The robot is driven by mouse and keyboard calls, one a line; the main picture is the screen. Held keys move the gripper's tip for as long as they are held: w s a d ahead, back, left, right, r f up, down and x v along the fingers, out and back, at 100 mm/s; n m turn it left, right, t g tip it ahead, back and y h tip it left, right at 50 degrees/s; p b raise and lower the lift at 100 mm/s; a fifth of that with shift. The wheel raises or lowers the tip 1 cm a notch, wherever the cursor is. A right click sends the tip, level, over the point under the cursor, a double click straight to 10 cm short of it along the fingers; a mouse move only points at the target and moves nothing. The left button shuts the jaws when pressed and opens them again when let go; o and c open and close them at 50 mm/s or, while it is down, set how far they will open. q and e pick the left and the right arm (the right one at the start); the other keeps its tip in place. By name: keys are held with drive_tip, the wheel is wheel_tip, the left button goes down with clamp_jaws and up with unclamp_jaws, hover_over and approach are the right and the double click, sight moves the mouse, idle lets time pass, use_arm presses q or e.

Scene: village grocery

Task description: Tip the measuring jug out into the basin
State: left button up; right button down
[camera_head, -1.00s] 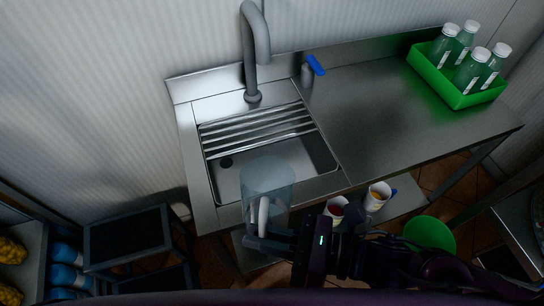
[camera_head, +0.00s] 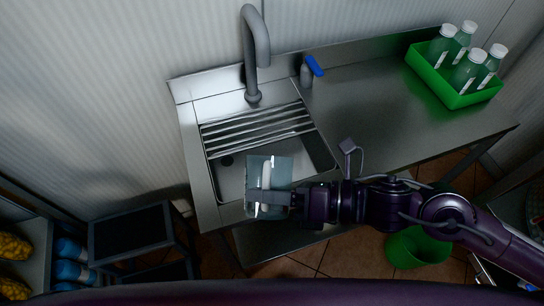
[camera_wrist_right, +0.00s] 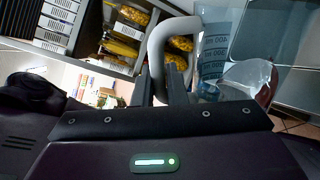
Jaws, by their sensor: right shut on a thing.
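The measuring jug (camera_head: 281,172) is clear and pale blue, with a white handle. My right gripper (camera_head: 262,197) is shut on the handle and holds the jug over the near part of the steel basin (camera_head: 318,152). The jug looks tilted, with its side toward the head camera. In the right wrist view the handle (camera_wrist_right: 156,48) passes between the fingers (camera_wrist_right: 163,85), and the jug wall (camera_wrist_right: 214,45) shows printed marks. I cannot tell whether liquid is in it or flowing out. My left gripper is not in view.
A grey tap (camera_head: 256,50) rises behind the basin, and a slatted rack (camera_head: 257,130) spans its far part. A green crate (camera_head: 440,86) of bottles is at far right. A green bucket (camera_head: 418,247) is below.

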sight(272, 158)
drive_tip(key=shift+w+r+m+p, duration=0.2)
drive_tip(key=shift+r+m+p, duration=0.1)
drive_tip(key=shift+p, duration=0.2)
drive_tip(key=shift+w+f, duration=0.25)
drive_tip(key=shift+f, duration=0.1)
use_arm(q)
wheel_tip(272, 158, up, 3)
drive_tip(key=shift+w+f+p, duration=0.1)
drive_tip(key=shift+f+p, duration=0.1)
drive_tip(key=shift+p, duration=0.1)
use_arm(e)
drive_tip(key=shift+w+f+m, duration=0.1)
drive_tip(key=shift+w+m, duration=0.05)
drive_tip(key=shift+m, duration=0.15)
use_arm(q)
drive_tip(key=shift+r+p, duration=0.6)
use_arm(e)
drive_tip(key=shift+w+d+f+m+g, duration=0.1)
drive_tip(key=shift+w+f+m+g, duration=0.25)
drive_tip(key=shift+w+m+g, duration=0.05)
